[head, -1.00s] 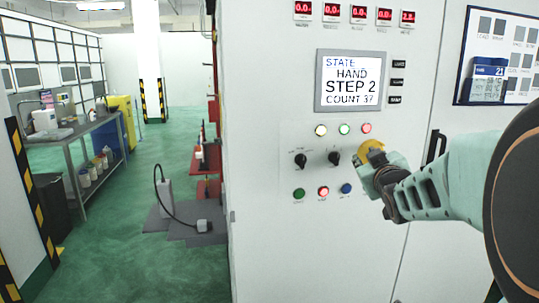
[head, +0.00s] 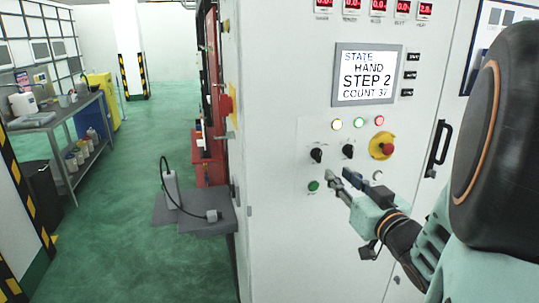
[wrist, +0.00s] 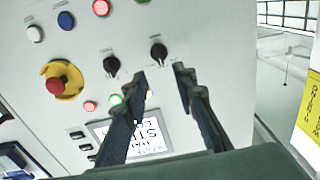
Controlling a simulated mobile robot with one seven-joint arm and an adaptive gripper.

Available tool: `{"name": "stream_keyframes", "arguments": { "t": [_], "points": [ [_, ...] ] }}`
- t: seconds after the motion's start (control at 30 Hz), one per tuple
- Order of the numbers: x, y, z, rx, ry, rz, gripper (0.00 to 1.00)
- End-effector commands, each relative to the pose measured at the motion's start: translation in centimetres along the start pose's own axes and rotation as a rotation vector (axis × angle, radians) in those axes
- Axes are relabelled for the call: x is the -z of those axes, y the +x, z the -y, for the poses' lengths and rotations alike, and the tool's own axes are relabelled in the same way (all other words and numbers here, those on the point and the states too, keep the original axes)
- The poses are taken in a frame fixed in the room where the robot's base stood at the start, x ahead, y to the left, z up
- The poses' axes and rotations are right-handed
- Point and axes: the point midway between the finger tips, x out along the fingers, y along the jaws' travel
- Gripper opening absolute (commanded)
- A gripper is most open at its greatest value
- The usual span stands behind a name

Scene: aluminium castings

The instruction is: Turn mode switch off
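Two black rotary switches sit on the white cabinet front: a left one (head: 316,155) and a right one (head: 348,151). Their labels are too small to read, so I cannot tell which is the mode switch. My gripper (head: 338,176) is open and empty, just below them in the head view. In the wrist view, which is turned upside down, the left switch (wrist: 158,53) lies just beyond the gap between the open fingertips (wrist: 159,75). The right switch (wrist: 111,66) is outside the fingers. The display (head: 367,75) reads STATE HAND, STEP 2, COUNT 37.
A red emergency stop on a yellow collar (head: 382,146) is right of the switches. Lamps (head: 358,122) sit above; a green button (head: 313,186) is below. A black door handle (head: 437,148) projects at right. The floor left of the cabinet is partly clear.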

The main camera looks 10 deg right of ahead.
Motion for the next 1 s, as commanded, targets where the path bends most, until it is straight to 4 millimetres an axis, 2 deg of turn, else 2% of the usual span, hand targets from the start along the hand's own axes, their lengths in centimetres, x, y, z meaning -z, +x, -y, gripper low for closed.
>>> {"name": "stream_keyframes", "arguments": {
  "t": [0.5,0.7,1.0],
  "points": [
    [0.1,8.8,0.0,0.001,-0.001,0.001,0.25],
    [0.0,10.2,0.1,0.001,-0.002,0.001,0.25],
    [0.0,10.3,0.0,-0.001,-0.003,0.001,0.24]
  ]
}}
